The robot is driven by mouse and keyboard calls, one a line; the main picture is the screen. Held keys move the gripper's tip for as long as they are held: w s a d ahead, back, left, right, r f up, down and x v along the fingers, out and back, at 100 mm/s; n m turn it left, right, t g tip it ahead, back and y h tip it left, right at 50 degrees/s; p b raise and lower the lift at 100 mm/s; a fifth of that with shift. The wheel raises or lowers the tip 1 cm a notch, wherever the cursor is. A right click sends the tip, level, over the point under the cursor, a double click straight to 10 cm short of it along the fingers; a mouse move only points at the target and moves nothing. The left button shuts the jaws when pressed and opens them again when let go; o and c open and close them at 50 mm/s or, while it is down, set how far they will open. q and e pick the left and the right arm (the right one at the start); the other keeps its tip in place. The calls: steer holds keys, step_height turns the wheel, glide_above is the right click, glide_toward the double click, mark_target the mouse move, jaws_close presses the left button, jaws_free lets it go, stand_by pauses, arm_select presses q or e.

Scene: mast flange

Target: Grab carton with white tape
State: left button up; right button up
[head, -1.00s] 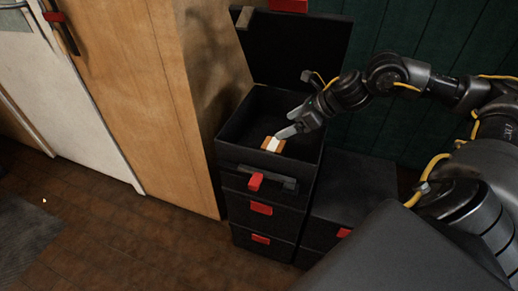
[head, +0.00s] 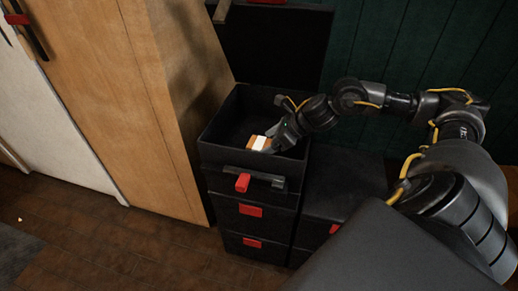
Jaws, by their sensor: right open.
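A small brown carton with white tape (head: 258,143) is in the open top compartment of a black box stack (head: 216,136), towards its front right. My right gripper (head: 271,142) reaches in from the right, its fingers at the carton's right side. It is open. The dark fingers are hard to make out against the black interior, and I cannot tell whether they touch the carton. My left gripper is not in view.
The black raised lid (head: 270,50) stands behind the compartment. A red-marked handle (head: 243,183) juts from its front. A wooden cabinet (head: 160,100) stands close on the left, and a lower black box (head: 345,190) on the right.

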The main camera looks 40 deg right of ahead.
mark_target(256, 148)
steer(key=shift+x, duration=2.95)
steer(key=shift+r, duration=0.1)
steer(key=c, duration=1.2)
